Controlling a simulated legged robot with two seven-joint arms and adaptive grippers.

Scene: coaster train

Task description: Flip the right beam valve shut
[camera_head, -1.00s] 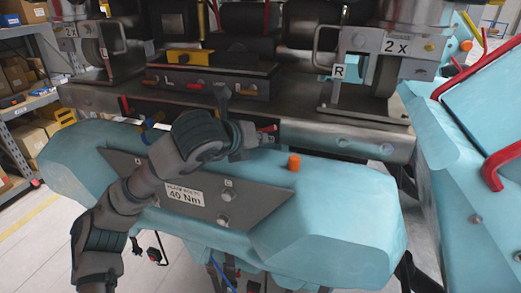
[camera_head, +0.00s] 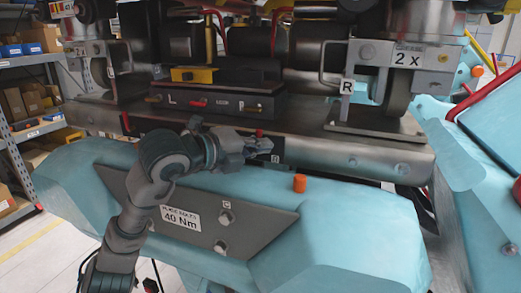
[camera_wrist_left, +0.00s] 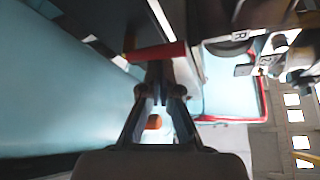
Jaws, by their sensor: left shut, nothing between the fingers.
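The right beam valve's red handle (camera_head: 260,133) shows in the head view on the front of the grey metal beam, right at the fingertips of my left gripper (camera_head: 264,147). In the left wrist view the red handle (camera_wrist_left: 156,52) lies crosswise just beyond the fingertips of my left gripper (camera_wrist_left: 160,92). That gripper is shut and empty. Whether the fingertips touch the handle I cannot tell. The valve body is mostly hidden behind the gripper. Another red handle (camera_head: 125,122) hangs upright at the left of the beam. My right gripper is out of view.
The grey beam (camera_head: 345,160) runs across above a light blue casing (camera_head: 345,215) with an orange cap (camera_head: 300,183) close to the gripper. A control box with levers (camera_head: 218,103) stands above the beam. A wheel bracket marked R (camera_head: 375,75) is at the right.

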